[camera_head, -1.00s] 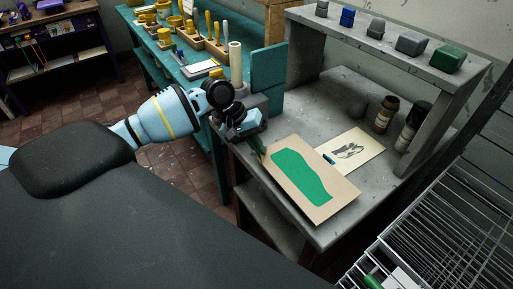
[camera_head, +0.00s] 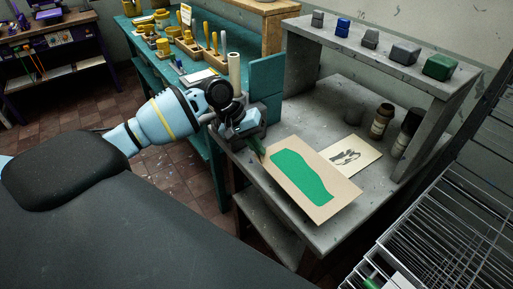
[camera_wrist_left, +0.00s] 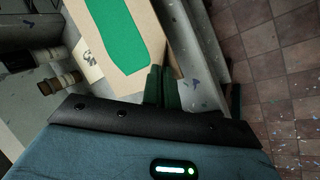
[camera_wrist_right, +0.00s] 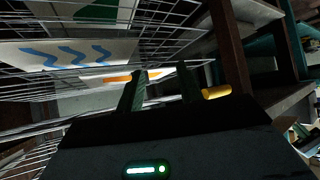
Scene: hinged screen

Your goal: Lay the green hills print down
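The green hills print (camera_head: 300,178), a tan sheet with a solid green shape, is at the front of the grey bench (camera_head: 225,147). It also shows in the left wrist view (camera_wrist_left: 118,40). My left gripper (camera_head: 258,150) is at its near left corner; in the left wrist view its fingers (camera_wrist_left: 163,85) are close together on the sheet's edge. The sheet overlaps part of a cream print with a dark grey picture (camera_head: 352,153). I cannot tell whether it touches the bench. My right gripper (camera_wrist_right: 160,82) is open and empty beside wire shelves.
Two dark bottles (camera_head: 382,120) (camera_head: 408,132) stand at the bench's right. A raised grey shelf (camera_head: 385,55) holds several coloured blocks. The wire rack (camera_head: 440,225) stands at right; in the right wrist view it holds a blue wavy print (camera_wrist_right: 70,53). A teal tool bench (camera_head: 150,62) is behind left.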

